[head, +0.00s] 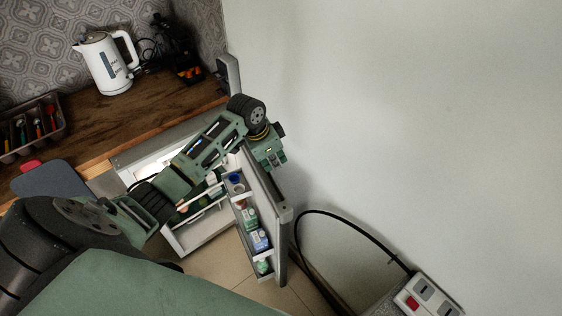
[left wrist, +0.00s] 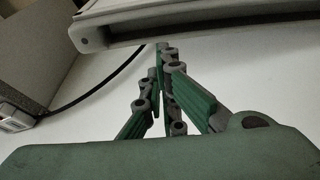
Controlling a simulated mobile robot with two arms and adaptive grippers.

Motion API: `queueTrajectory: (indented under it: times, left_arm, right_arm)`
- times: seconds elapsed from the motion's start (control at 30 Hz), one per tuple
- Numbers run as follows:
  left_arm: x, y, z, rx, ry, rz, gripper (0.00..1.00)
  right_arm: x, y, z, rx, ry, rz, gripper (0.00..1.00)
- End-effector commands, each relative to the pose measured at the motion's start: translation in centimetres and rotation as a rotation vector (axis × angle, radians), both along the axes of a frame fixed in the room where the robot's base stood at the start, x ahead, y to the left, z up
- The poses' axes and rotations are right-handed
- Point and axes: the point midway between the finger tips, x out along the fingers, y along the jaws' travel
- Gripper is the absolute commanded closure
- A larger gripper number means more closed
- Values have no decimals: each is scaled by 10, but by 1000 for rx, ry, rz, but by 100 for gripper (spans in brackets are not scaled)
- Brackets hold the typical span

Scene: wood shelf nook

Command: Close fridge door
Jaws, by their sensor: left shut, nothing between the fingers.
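The fridge door (head: 283,215) stands open beside the pale wall, with bottles and small cartons in its inner racks. The white fridge body (head: 125,160) is under the wooden counter, largely hidden by my left arm. My left arm reaches across the opening and past the door's upper part. My left gripper (head: 274,163) is at the wall side of the door, near its top. In the left wrist view its fingers (left wrist: 162,48) are shut and empty, with the tips close to a grey-white edge that looks like the door (left wrist: 140,22). I cannot tell whether they touch. My right gripper is out of view.
A kettle (head: 104,62) and a cutlery tray (head: 32,128) stand on the wooden counter (head: 150,100). A white drawer or shelf (head: 200,235) sticks out by the fridge opening. A power strip (head: 425,299) and black cable (head: 350,222) lie right of the door.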

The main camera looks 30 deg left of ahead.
Motion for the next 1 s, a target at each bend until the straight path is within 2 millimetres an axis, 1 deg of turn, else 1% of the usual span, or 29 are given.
queueTrajectory:
  times: [0.03,0.1,0.2,0.3,0.37,0.47,0.7,0.8,1.0]
  left_arm:
    - [11,13,10,-5,-7,7,100]
    - [21,24,20,-15,-16,11,100]
    - [29,32,27,-25,-22,16,100]
    - [32,33,26,-30,-23,17,100]
    - [33,32,22,-31,-23,16,100]
    - [37,29,9,-33,-21,17,100]
    - [48,21,-31,-33,-22,18,100]
    - [52,19,-44,-30,-22,18,100]
    - [57,16,-60,-30,-24,17,100]
  right_arm:
    - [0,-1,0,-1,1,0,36]
    - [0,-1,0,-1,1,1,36]
    - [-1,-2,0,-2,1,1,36]
    - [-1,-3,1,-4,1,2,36]
    - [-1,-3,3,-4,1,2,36]
    - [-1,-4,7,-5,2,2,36]
    - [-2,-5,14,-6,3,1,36]
    - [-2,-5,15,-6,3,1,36]
    - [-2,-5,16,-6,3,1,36]
